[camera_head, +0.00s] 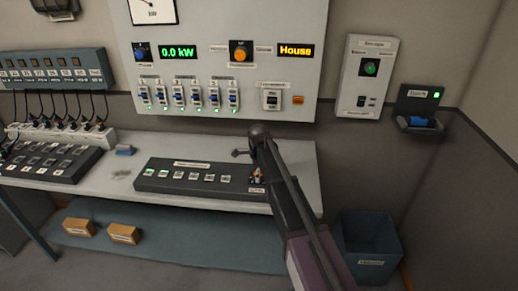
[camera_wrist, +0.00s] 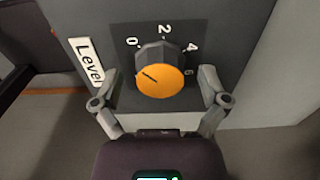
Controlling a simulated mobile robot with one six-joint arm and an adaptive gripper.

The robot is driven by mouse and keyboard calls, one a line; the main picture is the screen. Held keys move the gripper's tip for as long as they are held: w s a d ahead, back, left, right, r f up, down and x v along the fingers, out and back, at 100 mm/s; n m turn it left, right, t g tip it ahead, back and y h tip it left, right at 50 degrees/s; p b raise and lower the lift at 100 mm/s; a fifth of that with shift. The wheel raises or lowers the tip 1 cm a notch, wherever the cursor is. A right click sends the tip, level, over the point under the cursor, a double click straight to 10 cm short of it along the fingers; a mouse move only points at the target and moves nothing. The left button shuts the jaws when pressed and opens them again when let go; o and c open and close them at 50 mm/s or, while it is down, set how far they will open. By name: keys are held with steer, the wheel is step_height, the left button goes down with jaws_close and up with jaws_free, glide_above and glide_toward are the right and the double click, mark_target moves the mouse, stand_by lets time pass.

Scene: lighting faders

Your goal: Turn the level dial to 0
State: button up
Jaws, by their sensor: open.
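The level dial (camera_wrist: 160,80) is a dark ridged knob with an orange cap, on a dark panel marked 0, 2, 4 and 6. Its dark pointer line slants up and left in the wrist view and looks lined up roughly with the 0. The white Level label (camera_wrist: 87,62) is to its left. My gripper (camera_wrist: 160,77) is open, with one finger on each side of the dial. Gaps seem to show beside the knob; I cannot tell if either finger touches. In the head view the dial is small and unclear at the right end of the fader console (camera_head: 147,181).
The console sits on a pale bench (camera_head: 125,192) with free surface behind it. A wall panel (camera_head: 215,105) with switches and displays is above. A blue bin (camera_head: 368,245) stands right, and two orange-brown blocks (camera_head: 123,233) lie on the lower shelf.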

step_height(320, 180, up, 13)
steer(key=p, duration=1.2)
steer(key=shift+f+p, duration=0.15)
steer(key=shift+p, duration=0.15)
steer(key=s+d+n, duration=1.8)
steer(key=s+d, duration=0.5)
steer(key=s, duration=0.2)
steer(key=shift+s, duration=0.4)
stand_by(1.4)
